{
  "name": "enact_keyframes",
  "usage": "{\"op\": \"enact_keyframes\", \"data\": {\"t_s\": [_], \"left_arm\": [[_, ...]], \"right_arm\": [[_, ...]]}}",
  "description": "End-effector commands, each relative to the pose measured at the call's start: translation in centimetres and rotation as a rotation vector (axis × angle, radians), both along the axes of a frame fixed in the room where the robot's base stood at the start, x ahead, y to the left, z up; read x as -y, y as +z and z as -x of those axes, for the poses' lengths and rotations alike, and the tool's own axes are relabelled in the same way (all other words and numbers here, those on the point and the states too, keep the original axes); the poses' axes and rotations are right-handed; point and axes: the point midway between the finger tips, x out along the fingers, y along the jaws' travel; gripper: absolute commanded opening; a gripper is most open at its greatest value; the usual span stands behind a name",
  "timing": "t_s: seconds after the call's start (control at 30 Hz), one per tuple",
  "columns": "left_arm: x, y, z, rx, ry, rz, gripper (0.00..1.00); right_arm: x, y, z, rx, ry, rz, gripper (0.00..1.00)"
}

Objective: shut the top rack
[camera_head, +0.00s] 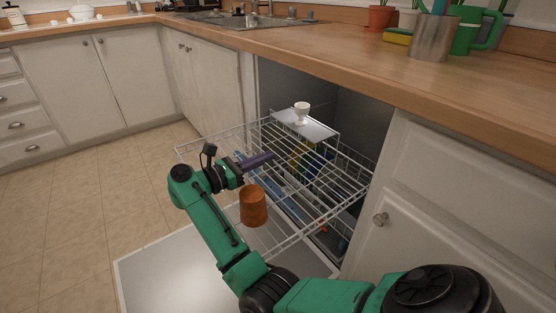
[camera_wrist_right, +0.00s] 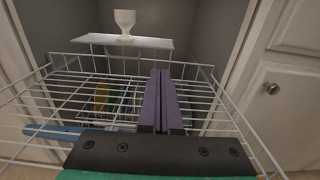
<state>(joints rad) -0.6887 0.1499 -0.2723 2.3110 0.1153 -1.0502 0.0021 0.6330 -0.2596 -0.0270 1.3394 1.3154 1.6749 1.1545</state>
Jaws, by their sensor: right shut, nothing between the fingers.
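The top rack (camera_head: 222,134) is a white wire rack pulled out of the dishwasher under the wooden counter. It also shows in the right wrist view (camera_wrist_right: 215,97). A white goblet (camera_head: 301,113) stands upright on a pale shelf (camera_head: 318,129) at the rack's back. My right gripper (camera_head: 265,158) is over the rack's wires with its purple fingers (camera_wrist_right: 160,95) together and empty, pointing toward the dishwasher's inside. Whether the fingers touch the wires cannot be told. My left gripper is not in view.
The dishwasher door (camera_head: 180,275) lies open below the rack. A brown-orange cup (camera_head: 253,206) is by the rack's near side; its support is unclear. Blue, yellow and green items (camera_head: 303,160) lie below the rack wires. A cabinet with a knob (camera_head: 381,219) stands close on the right.

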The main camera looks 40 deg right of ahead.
Motion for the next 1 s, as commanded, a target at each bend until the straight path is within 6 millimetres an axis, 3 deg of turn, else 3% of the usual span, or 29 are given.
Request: {"op": "enact_keyframes", "data": {"t_s": [0.4,0.53,0.7,1.0], "left_arm": [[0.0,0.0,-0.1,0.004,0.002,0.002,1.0],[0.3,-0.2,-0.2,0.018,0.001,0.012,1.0],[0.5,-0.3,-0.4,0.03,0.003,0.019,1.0],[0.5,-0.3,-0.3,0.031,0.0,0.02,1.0]], "right_arm": [[9.2,0.1,0.3,0.001,-0.003,0.005,0.0],[11.3,0.1,0.3,0.0,-0.002,0.003,0.0],[12.4,0.1,0.3,0.0,0.0,0.001,0.0],[12.4,0.1,0.3,-0.001,0.0,0.0,0.0]]}}
